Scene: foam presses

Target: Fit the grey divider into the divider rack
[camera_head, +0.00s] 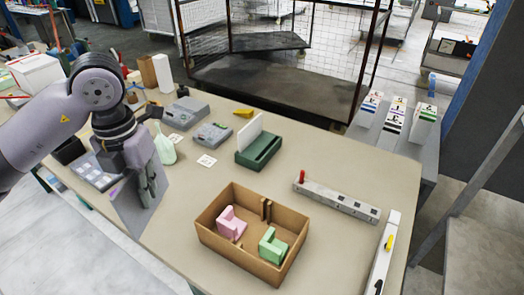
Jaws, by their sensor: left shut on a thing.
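My left gripper (148,188) hangs at the left, over the table's left front edge. It is shut on the grey divider (128,210), a thin flat panel held tilted below the fingers, partly hidden by them. A dark green slotted rack (262,158), which looks like the divider rack, stands on the table to the right of and beyond the gripper. A white panel (250,134) stands upright at its left part. The grey divider is well apart from the rack. My right gripper is not in view.
A cardboard box (228,248) with pink (231,222) and green (272,246) foam pieces stands in front of the rack. A pale green bottle (164,150) and grey devices (212,134) stand near the arm. A grey bar (338,200) lies at right. The table between gripper and rack is mostly clear.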

